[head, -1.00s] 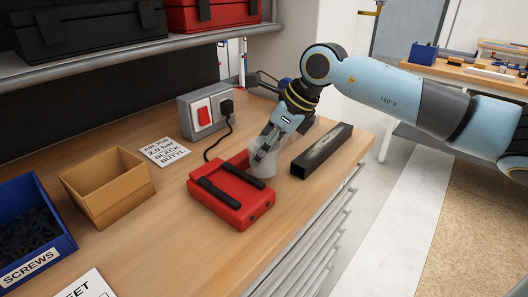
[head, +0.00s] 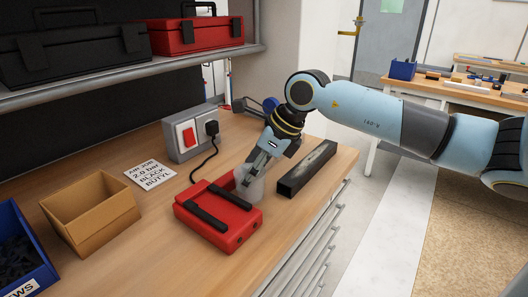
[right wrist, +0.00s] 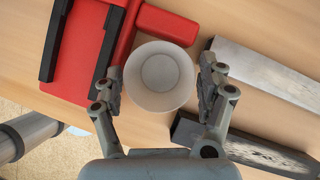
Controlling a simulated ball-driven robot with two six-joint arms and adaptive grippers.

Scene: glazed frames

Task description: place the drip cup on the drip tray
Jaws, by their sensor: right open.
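The drip cup is a pale, translucent cup (head: 250,188), upright on the bench at the far right corner of a red device with two black bars (head: 240,230). In the right wrist view I look down into the open cup (right wrist: 159,78), with red device parts (right wrist: 78,85) beside and above it. I cannot tell whether they touch. My right gripper (head: 252,172) is over the cup. Its fingers (right wrist: 160,92) are open, one on each side of the cup, with small gaps. No thing is clearly recognisable as the drip tray. My left gripper is not in view.
A dark rectangular bar (head: 306,169) lies close to the right of the cup. A socket box (head: 186,142) with a black cable stands behind. A cardboard box (head: 92,214), a printed card (head: 150,173) and a blue screw bin (head: 22,250) are at left. A shelf (head: 110,77) hangs above.

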